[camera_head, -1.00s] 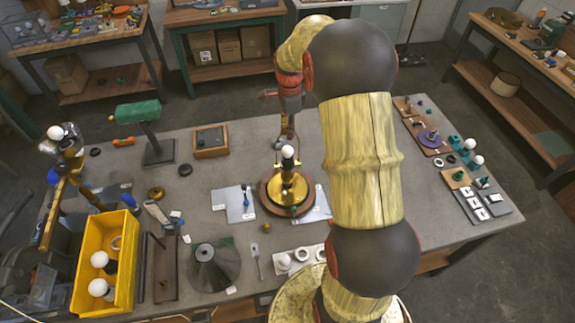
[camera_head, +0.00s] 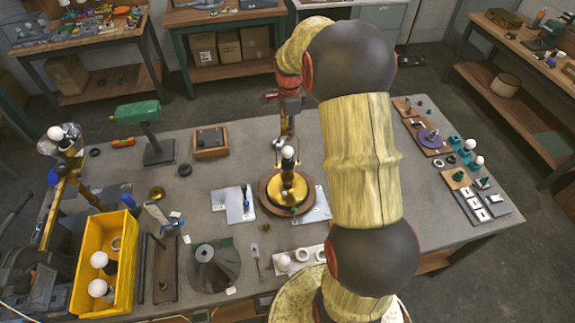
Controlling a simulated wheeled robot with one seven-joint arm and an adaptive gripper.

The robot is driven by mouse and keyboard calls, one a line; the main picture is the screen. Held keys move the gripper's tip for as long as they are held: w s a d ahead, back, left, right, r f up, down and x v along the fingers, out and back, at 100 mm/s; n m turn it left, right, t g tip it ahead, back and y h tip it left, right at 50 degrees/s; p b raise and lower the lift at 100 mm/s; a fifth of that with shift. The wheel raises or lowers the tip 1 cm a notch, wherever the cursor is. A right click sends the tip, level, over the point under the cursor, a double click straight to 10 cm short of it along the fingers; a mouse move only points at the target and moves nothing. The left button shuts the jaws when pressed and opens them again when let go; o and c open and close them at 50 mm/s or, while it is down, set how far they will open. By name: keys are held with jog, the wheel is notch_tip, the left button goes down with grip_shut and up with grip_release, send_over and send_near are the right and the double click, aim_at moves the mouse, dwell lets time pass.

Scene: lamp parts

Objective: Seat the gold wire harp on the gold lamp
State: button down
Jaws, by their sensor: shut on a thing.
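The gold lamp (camera_head: 288,188) stands upright on a round brown wooden base near the middle of the table, with a white bulb (camera_head: 288,152) on top. My gripper (camera_head: 284,140) points down just above and behind the bulb. It is shut on a thin thing that I take to be the gold wire harp. The wire is too fine and too close to the gripper to make out, so I cannot tell whether its ends touch the lamp.
A yellow bin (camera_head: 107,262) with bulbs stands at the front left. A green-shaded lamp (camera_head: 138,112) and a wooden box (camera_head: 210,142) are behind to the left. Small parts line the right edge. My arm hides the table right of the lamp.

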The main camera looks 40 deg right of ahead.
jog(key=shift+f, duration=0.3)
dwell(0.7)
jog(key=shift+s, duration=0.15)
jog(key=shift+a+f, duration=0.1)
jog(key=shift+f, duration=0.15)
dwell(0.9)
jog(key=c, duration=1.7)
grip_release()
notch_tip(320, 180, up, 12)
